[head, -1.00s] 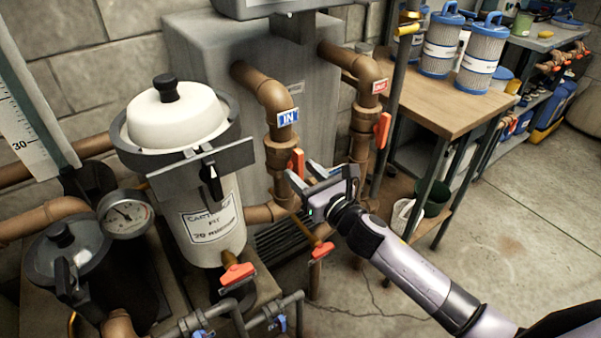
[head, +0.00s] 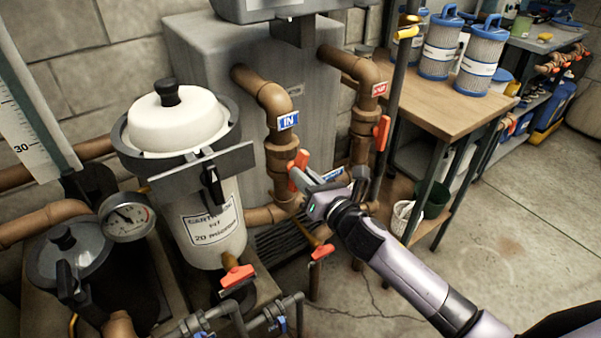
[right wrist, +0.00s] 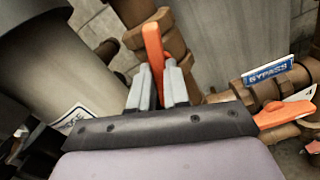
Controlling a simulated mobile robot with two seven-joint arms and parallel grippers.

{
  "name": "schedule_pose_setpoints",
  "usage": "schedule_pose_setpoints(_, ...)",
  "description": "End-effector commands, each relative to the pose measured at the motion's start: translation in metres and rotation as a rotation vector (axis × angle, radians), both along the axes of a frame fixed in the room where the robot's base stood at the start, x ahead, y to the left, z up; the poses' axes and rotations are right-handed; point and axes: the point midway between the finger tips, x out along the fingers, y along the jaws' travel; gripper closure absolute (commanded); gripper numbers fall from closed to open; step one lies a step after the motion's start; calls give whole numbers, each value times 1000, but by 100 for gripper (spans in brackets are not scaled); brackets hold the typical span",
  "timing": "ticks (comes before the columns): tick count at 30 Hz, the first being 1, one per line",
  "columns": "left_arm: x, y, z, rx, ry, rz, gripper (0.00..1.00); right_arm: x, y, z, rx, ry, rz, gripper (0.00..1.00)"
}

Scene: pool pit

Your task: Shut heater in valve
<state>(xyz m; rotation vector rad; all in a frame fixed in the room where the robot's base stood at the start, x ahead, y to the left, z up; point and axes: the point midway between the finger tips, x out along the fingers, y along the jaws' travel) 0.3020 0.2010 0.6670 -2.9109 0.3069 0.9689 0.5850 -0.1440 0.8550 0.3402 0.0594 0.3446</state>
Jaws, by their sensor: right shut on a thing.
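The heater in valve is on the brown pipe under the blue IN label (head: 288,121). Its orange handle (head: 297,172) shows in the head view, and it stands up between my fingers in the right wrist view (right wrist: 153,48). My right gripper (head: 312,183) is shut on this handle, with a grey finger on each side of it (right wrist: 160,84). The handle's lower end is hidden between the fingers. The valve body (right wrist: 172,35) is brown and sits behind the handle. My left gripper is not in view.
Another orange handle (head: 382,132) is on the pipe with the red label, to the right. A BYPASS label (right wrist: 268,68) and an orange handle (right wrist: 284,114) lie right of my gripper. The white cartridge filter (head: 212,222) stands close on the left. A wooden workbench (head: 450,92) is behind.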

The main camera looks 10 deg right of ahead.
Motion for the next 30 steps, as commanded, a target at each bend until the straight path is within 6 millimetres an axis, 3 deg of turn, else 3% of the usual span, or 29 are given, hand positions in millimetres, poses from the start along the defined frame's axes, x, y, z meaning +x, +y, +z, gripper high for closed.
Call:
schedule_pose_setpoints(18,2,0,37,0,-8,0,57,0,0,2,1039,379,-1,100)
schedule_pose_setpoints(23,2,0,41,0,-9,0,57,0,0,0,1189,433,0,100)
schedule_pose_setpoints(29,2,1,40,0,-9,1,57,0,0,-1,1206,438,0,100)
schedule_pose_setpoints(30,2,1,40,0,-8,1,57,0,0,-1,1206,439,0,80)
